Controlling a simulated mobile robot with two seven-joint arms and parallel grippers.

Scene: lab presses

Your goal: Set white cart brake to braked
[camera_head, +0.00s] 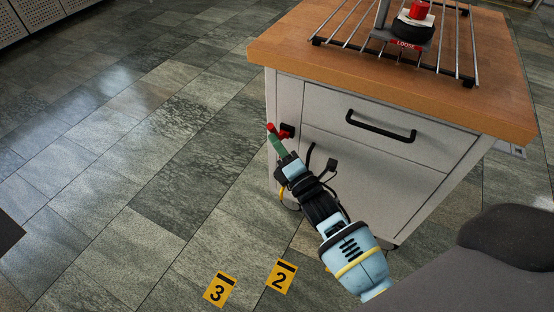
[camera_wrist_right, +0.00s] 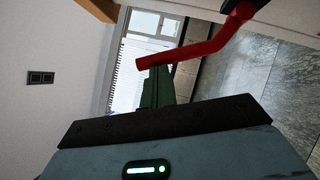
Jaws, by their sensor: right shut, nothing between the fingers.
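The white cart (camera_head: 390,185) has a wooden top and stands at the right of the head view. A red brake lever (camera_head: 271,128) on a black mount (camera_head: 287,131) sticks out near its left front corner. The bent red lever also crosses the upper middle of the right wrist view (camera_wrist_right: 205,48). My right gripper (camera_head: 276,143) is shut and empty, its green fingertips right at the lever's free end. In the wrist view the fingertips (camera_wrist_right: 158,88) overlap the lever's end; I cannot tell whether they touch. My left gripper is not in view.
A wire rack (camera_head: 460,50) on the wooden top (camera_head: 500,105) carries a device with a red "LOOSE" label (camera_head: 406,45). A black drawer handle (camera_head: 380,126) sticks out from the cart. Yellow floor markers 2 (camera_head: 281,277) and 3 (camera_head: 219,290) lie in front. The floor at left is clear.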

